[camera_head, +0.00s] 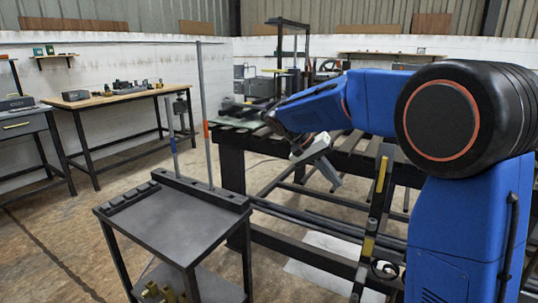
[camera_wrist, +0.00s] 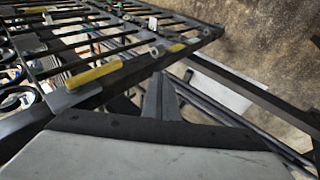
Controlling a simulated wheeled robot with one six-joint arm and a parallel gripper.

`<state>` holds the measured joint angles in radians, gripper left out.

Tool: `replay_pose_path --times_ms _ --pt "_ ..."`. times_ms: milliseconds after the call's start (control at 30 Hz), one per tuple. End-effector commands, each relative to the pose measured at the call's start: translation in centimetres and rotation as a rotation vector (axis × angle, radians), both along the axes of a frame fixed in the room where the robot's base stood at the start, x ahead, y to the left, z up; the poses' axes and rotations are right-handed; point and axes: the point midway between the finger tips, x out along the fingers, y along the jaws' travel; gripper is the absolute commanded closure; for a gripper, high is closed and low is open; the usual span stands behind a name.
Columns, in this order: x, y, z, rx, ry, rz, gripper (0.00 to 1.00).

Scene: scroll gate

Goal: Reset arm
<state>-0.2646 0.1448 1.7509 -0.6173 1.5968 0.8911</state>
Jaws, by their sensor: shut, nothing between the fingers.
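My blue arm reaches from the right side of the head view toward the middle, over a dark slatted metal table. My gripper (camera_head: 332,180) hangs at its end, tilted down and to the right, beside the table's dark frame (camera_head: 232,165). In the wrist view my gripper (camera_wrist: 161,90) is at the lower middle, with its grey fingers together and nothing held. The slatted table (camera_wrist: 130,68) lies beyond and to the left of it, with a yellow bar (camera_wrist: 95,75) on its near rail.
A dark cart (camera_head: 165,222) with two upright rods stands at the front left. A wooden-topped workbench (camera_head: 120,97) is along the back wall. A white sheet (camera_head: 330,262) lies on the floor under the table frame. Brown floor is open at the left.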

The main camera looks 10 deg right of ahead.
Motion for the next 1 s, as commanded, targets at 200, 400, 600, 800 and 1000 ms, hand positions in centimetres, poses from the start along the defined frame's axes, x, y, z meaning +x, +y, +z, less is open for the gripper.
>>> replay_pose_path --times_ms 200,400,600,800,1000 --pt "-4.8 -1.4 0.5 0.111 0.001 0.065 1.0" --pt "-10.1 -2.2 0.1 0.231 -0.009 0.154 1.0" --pt "-15.3 -2.6 -0.8 0.337 -0.038 0.245 1.0" --pt "-20.2 -2.4 -2.1 0.428 -0.084 0.339 1.0" --pt "-24.8 -1.9 -3.8 0.5 -0.146 0.433 1.0"
